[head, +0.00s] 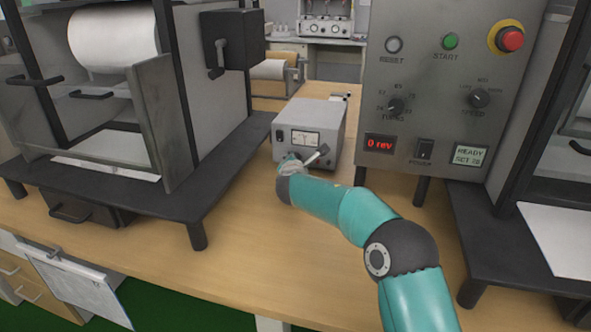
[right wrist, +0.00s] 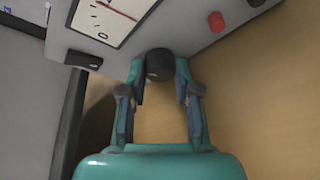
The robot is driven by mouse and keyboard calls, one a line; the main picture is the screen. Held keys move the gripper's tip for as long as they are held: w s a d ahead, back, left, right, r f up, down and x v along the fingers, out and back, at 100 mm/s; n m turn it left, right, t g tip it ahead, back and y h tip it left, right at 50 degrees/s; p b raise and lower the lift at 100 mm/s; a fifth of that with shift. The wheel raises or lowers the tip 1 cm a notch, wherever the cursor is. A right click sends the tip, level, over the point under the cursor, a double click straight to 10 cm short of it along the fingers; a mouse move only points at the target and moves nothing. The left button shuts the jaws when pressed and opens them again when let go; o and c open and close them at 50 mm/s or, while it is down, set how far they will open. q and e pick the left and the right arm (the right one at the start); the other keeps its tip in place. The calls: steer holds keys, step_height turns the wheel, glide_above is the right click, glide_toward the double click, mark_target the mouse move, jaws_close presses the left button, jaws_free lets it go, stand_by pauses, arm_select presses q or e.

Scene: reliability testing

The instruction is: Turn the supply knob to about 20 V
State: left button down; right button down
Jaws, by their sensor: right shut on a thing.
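The supply is a small grey box (head: 318,118) on the wooden bench in the middle of the head view. Its front has a white dial meter (head: 306,139). In the right wrist view the meter (right wrist: 108,18) shows a red needle, but its scale is cut off and too unclear to read. The black supply knob (right wrist: 160,62) sits below the meter. My right gripper (right wrist: 161,77) is shut on the knob, one fingertip at each side. In the head view my right wrist hides the knob. My left gripper is in neither view.
A control panel (head: 440,90) with a red stop button (head: 510,39) stands at the right. A dark-framed machine (head: 110,100) with a paper roll stands at the left. A red terminal (right wrist: 216,21) is beside the knob. Bench in front of the supply is clear.

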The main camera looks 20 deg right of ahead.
steer(key=shift+d+f, duration=0.15)
steer(key=shift+f, duration=0.15)
steer(key=c, duration=0.8)
jaws_free()
steer(key=shift+r, duration=0.1)
steer(key=shift+r, duration=0.1)
steer(key=shift+s, duration=0.15)
steer(key=shift+s+a+r, duration=0.15)
steer(key=shift+s+a, duration=0.1)
steer(key=v, duration=1.1)
steer(key=shift+s, duration=0.1)
steer(key=shift+c, duration=0.2)
